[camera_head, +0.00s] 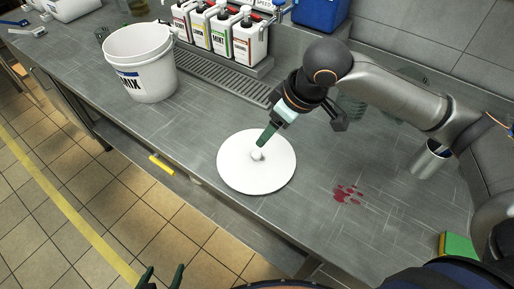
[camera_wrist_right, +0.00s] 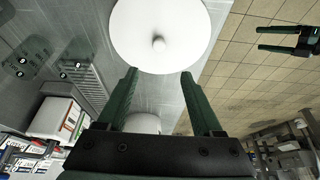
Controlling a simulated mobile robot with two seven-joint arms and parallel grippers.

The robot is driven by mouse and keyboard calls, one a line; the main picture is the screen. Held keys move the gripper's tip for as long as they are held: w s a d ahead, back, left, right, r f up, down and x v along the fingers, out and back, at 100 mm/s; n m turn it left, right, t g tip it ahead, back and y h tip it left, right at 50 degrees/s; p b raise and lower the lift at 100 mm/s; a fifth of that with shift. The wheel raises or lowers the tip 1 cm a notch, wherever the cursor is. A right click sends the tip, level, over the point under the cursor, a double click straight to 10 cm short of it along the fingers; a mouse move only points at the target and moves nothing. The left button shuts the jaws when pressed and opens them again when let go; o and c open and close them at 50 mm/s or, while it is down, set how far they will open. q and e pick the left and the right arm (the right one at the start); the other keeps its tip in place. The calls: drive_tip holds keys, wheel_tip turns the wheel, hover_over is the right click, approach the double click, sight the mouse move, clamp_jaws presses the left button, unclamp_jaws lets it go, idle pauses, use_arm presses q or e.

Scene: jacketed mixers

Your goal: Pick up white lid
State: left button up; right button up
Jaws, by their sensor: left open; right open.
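The white lid (camera_head: 240,178) is round and lies flat on the grey counter near its front edge, with a small knob (camera_head: 256,153) in its middle. My right gripper (camera_head: 264,140) hangs over the lid, its fingertips close to the knob; contact cannot be told. In the right wrist view, the fingers (camera_wrist_right: 158,74) are open and empty, with the lid (camera_wrist_right: 135,30) and its knob beyond the tips. My left gripper (camera_head: 162,277) is open and empty at the bottom of the head view, away from the lid. It also shows in the wrist view (camera_wrist_right: 262,38).
A white bucket (camera_head: 150,80) stands left of the lid. Several labelled bottles (camera_head: 247,42) stand behind a drain grate (camera_head: 225,75). A red stain (camera_head: 347,193), a metal cup (camera_head: 430,160) and a green-yellow sponge (camera_head: 458,246) are at right.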

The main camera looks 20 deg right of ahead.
hover_over(257, 154)
drive_tip(key=s, duration=0.2)
drive_tip(key=f, duration=0.5)
drive_tip(key=shift+d+f+b, duration=0.2)
drive_tip(key=shift+d+b, duration=0.2)
drive_tip(key=x, duration=0.5)
drive_tip(key=shift+d+f+b, duration=0.3)
drive_tip(key=shift+d+f, duration=0.05)
drive_tip(key=shift+f, duration=0.05)
drive_tip(key=shift+w+a+f, duration=0.1)
drive_tip(key=shift+f, duration=0.15)
use_arm(q)
drive_tip(key=shift+s+f, duration=0.35)
drive_tip(key=shift+f, duration=0.55)
use_arm(e)
clamp_jaws()
